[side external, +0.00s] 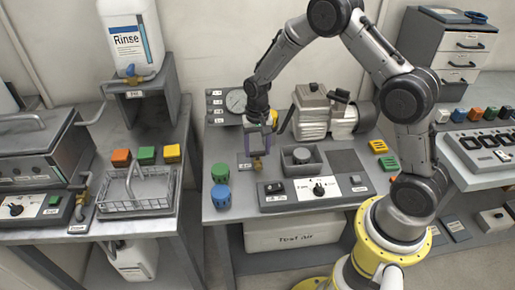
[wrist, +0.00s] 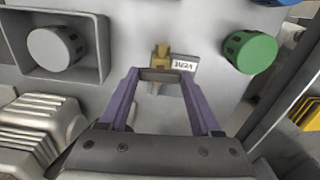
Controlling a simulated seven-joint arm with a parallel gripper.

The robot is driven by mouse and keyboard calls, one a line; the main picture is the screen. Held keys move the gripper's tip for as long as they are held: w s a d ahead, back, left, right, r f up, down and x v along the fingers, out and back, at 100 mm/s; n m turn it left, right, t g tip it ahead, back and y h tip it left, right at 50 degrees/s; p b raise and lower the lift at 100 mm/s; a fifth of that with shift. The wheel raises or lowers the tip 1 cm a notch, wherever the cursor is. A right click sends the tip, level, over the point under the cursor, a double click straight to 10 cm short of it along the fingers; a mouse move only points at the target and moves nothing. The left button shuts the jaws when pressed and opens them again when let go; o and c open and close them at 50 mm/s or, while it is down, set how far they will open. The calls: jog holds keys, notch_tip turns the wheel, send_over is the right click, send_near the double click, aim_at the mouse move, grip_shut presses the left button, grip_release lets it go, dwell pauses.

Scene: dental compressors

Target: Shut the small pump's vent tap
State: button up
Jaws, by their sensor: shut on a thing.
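The brass vent tap (wrist: 162,52) stands on the grey bench panel beside a small white label that seems to read VENT (wrist: 184,66). In the side view the tap (side external: 257,164) is small, just under my gripper (side external: 260,140). In the wrist view my gripper (wrist: 159,76) has its two purple fingers apart, with the tap's dark flat handle (wrist: 158,75) between their tips. The handle lies across the picture from fingertip to fingertip. The fingers hide its ends. The beige pump (side external: 325,112) stands to the right of my gripper.
A green knob (side external: 220,172) and a blue knob (side external: 220,195) stand left of the tap. A square grey holder (side external: 318,160) with a round cap is to its right. A switch box (side external: 310,191) sits in front.

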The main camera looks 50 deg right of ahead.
aim_at(257, 152)
jog(key=shift+w+r+m, duration=0.1)
jog(key=shift+m, duration=0.3)
jog(key=o, duration=1.4)
notch_tip(257, 152, up, 14)
jog(key=shift+f, duration=0.1)
